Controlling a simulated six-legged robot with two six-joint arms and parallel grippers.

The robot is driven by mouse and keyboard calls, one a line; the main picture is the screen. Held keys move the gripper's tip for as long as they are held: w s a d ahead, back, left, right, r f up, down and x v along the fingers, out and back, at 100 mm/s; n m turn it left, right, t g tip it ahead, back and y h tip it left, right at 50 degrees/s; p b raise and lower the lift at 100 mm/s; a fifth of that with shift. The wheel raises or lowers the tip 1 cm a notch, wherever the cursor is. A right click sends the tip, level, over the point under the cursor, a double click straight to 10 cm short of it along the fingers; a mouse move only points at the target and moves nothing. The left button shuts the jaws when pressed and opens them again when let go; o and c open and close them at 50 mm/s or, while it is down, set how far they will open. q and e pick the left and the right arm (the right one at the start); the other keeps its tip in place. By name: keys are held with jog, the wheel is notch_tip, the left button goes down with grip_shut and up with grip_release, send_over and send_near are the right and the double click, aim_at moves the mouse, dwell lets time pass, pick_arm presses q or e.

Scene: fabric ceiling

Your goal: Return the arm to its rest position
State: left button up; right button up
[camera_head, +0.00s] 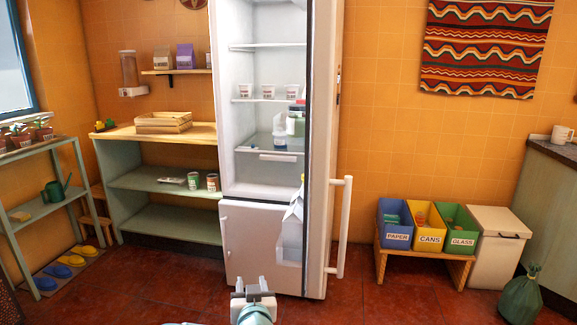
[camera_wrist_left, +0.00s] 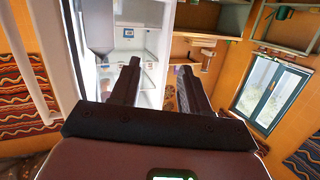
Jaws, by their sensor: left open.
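My left gripper (camera_head: 253,287) shows at the bottom middle of the head view, in front of the fridge. In the left wrist view, the two dark fingers of this gripper (camera_wrist_left: 160,67) stand apart with nothing between them. The gripper looks empty and touches nothing that I can see. Most of my left arm is below the picture's edge. My right gripper is in neither view.
The tall fridge (camera_head: 242,235) stands open, its door (camera_head: 322,150) swung out to the right with a long handle (camera_head: 341,228). Sorting bins (camera_head: 428,238) sit on a low bench at right. A shelf unit (camera_head: 165,180) stands left. The red floor between is clear.

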pick_arm(q)
jog(key=s+a+f+g+h, duration=0.1)
jog(key=s+a+f+g, duration=0.15)
jog(key=s+f, duration=0.45)
jog(key=s+a+f+m+g+h, duration=0.1)
jog(key=s+a+f+g, duration=0.2)
jog(key=f, duration=0.7)
jog(key=s+a+f+g, duration=0.2)
jog(key=s+a+f, duration=0.25)
jog(key=f, duration=0.45)
jog(key=s+d+f+n+g+h, duration=0.1)
jog(key=s+d+f+g+h, duration=0.15)
jog(key=s, duration=0.55)
jog(key=s+d+f+g+h, duration=0.1)
jog(key=s+d+g, duration=0.15)
jog(key=s, duration=0.55)
jog(key=s+d+f+n+g+h, duration=0.1)
jog(key=s+d+g, duration=0.15)
jog(key=s, duration=0.55)
notch_tip(320, 180, up, 14)
jog(key=p, duration=1.4)
jog(key=shift+a+f, duration=0.15)
jog(key=shift+f, duration=0.05)
jog(key=shift+w, duration=0.15)
